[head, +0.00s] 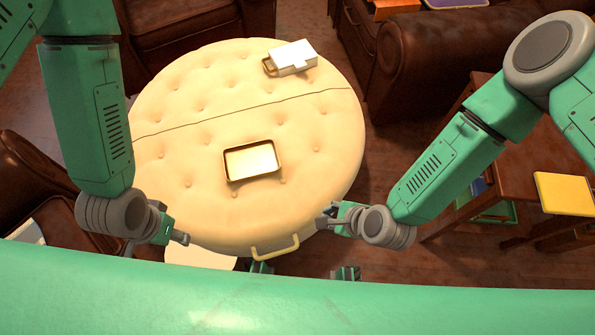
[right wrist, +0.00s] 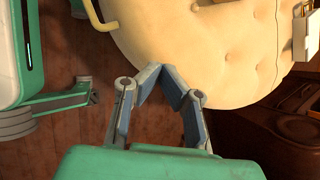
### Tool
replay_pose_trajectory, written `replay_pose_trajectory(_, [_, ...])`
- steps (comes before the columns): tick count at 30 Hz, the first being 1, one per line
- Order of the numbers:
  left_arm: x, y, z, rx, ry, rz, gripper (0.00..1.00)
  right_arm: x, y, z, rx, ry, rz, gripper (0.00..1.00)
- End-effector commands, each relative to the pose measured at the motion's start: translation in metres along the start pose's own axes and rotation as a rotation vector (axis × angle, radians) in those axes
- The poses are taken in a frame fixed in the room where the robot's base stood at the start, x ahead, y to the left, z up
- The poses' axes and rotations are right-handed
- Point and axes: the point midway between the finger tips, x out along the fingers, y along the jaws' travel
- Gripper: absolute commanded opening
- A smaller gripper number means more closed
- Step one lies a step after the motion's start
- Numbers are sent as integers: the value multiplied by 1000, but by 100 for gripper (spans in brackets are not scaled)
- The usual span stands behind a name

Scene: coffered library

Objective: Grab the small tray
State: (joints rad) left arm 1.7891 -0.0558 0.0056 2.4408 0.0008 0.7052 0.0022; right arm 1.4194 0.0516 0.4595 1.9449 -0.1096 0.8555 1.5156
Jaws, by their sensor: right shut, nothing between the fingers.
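The small tray (head: 251,161) is a shallow rectangle with a dark rim and a pale inside. It lies empty and flat on the round cream tufted ottoman (head: 200,100), near its middle; it is not seen in the right wrist view. My right gripper (head: 323,220) is at the ottoman's front right edge, away from the tray. In the right wrist view its fingers (right wrist: 166,86) are shut and empty beside the ottoman (right wrist: 200,40). My left gripper (head: 181,238) is at the ottoman's front left edge, clear of the tray; its finger opening is too small to tell.
A white box-like object (head: 293,57) with a brown handle lies at the ottoman's back. A curved handle (head: 275,248) sticks out at its front. Brown leather seats (head: 195,30) stand behind. A wooden table (head: 470,205) and a yellow-topped piece (head: 565,193) stand right.

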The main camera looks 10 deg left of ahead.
Motion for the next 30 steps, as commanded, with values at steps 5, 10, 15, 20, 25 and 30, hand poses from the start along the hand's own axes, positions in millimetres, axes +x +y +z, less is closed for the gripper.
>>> replay_pose_trajectory(5, [18,-1,1,-2,0,-1,40,45,-21,16,438,-81,-96,0])
replay_pose_trajectory(10, [18,-1,1,-2,0,-1,40,57,-38,22,676,-134,-138,0])
replay_pose_trajectory(15, [20,0,1,-1,1,-1,40,67,-44,24,741,-150,-148,0])
replay_pose_trajectory(20, [28,0,1,-1,0,0,40,94,-48,28,736,-146,-150,0])
replay_pose_trajectory(25, [40,0,2,-1,0,-1,40,132,-53,33,733,-144,-150,0])
replay_pose_trajectory(30, [52,0,3,-2,0,-1,40,164,-60,34,734,-147,-149,0])
